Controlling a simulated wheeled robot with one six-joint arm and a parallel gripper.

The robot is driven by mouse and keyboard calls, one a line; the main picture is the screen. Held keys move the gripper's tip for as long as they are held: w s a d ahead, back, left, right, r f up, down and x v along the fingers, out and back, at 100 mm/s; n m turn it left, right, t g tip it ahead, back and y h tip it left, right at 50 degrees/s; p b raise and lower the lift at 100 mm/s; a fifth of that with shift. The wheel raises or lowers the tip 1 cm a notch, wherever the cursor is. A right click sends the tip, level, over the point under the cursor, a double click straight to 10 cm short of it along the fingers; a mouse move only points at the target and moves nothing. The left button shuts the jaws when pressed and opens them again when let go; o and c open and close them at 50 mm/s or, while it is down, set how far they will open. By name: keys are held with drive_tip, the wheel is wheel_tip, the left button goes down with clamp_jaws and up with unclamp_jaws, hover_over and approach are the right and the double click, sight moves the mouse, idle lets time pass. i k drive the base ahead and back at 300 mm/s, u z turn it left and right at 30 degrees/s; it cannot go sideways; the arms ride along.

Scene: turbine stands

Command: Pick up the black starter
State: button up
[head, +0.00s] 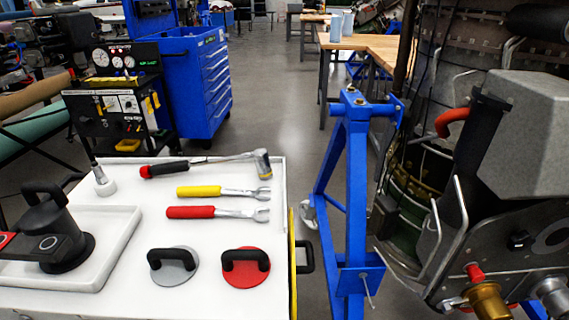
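The black starter (58,217) stands upright at the left of the white cart top. It has a dark round body, a loop handle on top and a wide round base. It stands in a shallow white tray (122,235). A flat dark block with a pale ring (47,243) and a red end juts from its front toward the left picture edge. I cannot tell whether this block is part of the starter. My gripper is not seen in the head view.
A blue stand (352,190) and the turbine (440,150) fill the right.

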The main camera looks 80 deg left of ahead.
sight(51, 217)
drive_tip(key=z, duration=0.4)
drive_tip(key=k, duration=1.95)
drive_tip(key=u, duration=2.8)
